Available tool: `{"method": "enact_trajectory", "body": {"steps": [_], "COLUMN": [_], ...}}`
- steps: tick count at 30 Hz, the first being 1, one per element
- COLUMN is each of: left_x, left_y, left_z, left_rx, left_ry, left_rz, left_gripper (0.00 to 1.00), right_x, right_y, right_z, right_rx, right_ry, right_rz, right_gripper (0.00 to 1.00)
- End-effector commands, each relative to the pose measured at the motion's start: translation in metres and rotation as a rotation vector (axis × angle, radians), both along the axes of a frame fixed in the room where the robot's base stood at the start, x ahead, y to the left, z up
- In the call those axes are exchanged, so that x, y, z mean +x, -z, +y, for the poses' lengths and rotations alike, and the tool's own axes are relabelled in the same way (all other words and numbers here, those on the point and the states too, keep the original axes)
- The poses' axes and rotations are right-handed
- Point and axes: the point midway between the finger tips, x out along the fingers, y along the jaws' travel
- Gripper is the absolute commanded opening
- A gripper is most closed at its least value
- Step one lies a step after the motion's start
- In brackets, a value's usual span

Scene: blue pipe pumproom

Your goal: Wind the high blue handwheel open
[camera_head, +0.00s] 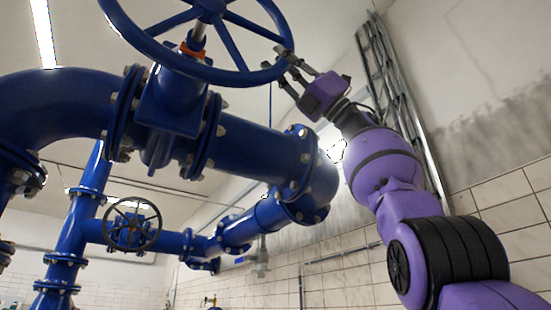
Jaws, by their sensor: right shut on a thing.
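The high blue handwheel (181,62) is at the top of the head view, above the blue valve body, and its upper part runs out of the picture. Its stem (197,38) with an orange-red collar shows below the hub. My right gripper (283,56), on the purple arm from the lower right, is at the wheel's right rim. Its fingers are shut on the rim. My left gripper is not in view.
Thick blue flanged pipes (262,150) run below and left of the wheel. A smaller dark handwheel (132,224) sits on a lower pipe. A metal ladder-like rack (378,75) runs up the wall behind my right arm. A tiled wall (500,200) stands at the right.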

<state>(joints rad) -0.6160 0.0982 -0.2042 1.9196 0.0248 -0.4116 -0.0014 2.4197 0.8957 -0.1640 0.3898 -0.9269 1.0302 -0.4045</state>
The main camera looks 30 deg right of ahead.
Motion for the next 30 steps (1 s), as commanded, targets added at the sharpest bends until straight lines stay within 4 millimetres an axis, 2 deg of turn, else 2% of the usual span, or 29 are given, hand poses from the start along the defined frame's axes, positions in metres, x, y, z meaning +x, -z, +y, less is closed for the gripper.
{"method": "enact_trajectory", "body": {"steps": [14,15,19,30], "left_x": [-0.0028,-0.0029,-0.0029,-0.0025], "left_y": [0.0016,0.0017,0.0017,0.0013], "left_z": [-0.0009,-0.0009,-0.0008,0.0], "left_rx": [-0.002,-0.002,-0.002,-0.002], "left_ry": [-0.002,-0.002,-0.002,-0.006], "left_rz": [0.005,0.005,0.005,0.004], "left_gripper": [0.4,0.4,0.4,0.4], "right_x": [-0.0017,-0.0017,-0.0019,-0.0017], "right_y": [0.0017,0.0017,0.0014,0.002], "right_z": [-0.0004,-0.0004,-0.0007,-0.003], "right_rx": [-0.016,-0.016,-0.014,-0.011], "right_ry": [0.002,0.003,0.002,0.002], "right_rz": [-0.001,-0.002,-0.001,0.0], "right_gripper": [0.0,0.23,0.4,0.41]}}
